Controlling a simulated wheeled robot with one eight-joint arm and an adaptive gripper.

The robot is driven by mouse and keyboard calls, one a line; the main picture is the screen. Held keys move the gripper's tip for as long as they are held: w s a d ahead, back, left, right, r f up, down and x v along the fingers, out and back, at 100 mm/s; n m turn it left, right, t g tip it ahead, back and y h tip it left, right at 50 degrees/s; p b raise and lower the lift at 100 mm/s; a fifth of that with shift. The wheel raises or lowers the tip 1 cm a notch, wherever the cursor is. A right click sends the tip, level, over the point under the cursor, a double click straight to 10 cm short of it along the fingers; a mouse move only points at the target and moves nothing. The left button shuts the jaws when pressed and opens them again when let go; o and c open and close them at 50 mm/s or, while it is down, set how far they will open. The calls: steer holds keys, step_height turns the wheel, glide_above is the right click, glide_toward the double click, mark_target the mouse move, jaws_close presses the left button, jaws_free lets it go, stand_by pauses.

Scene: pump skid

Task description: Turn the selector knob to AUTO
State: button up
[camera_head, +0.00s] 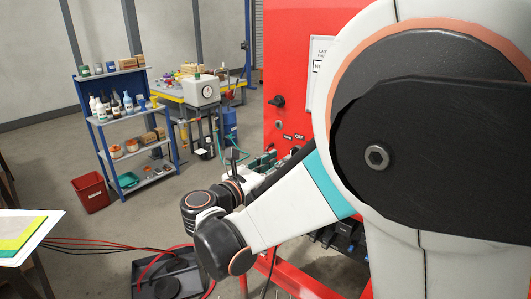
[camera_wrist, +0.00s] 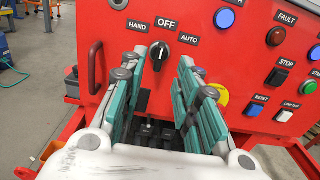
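The selector knob (camera_wrist: 159,55) is black with a pale pointer mark and sits on the red panel (camera_wrist: 235,50) in the wrist view. The labels HAND (camera_wrist: 138,27), OFF (camera_wrist: 166,23) and AUTO (camera_wrist: 188,39) are around its top. The mark looks roughly upright, toward OFF; its exact angle is hard to tell. My gripper (camera_wrist: 163,60) is open, with teal-lined fingers either side of the knob in the picture. The knob shows between the fingertips, and no contact is visible. In the head view my arm hides most of the gripper and the panel.
A dark handle (camera_wrist: 95,68) is left of the knob. Blue, red and black buttons, including STOP (camera_wrist: 277,77) and FAULT (camera_wrist: 276,36), are to the right. In the head view a shelf (camera_head: 128,122) and a red bin (camera_head: 90,193) stand at left, with cables on the floor.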

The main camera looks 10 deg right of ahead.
steer(key=x, duration=0.6)
steer(key=shift+b, duration=0.45)
jaws_close()
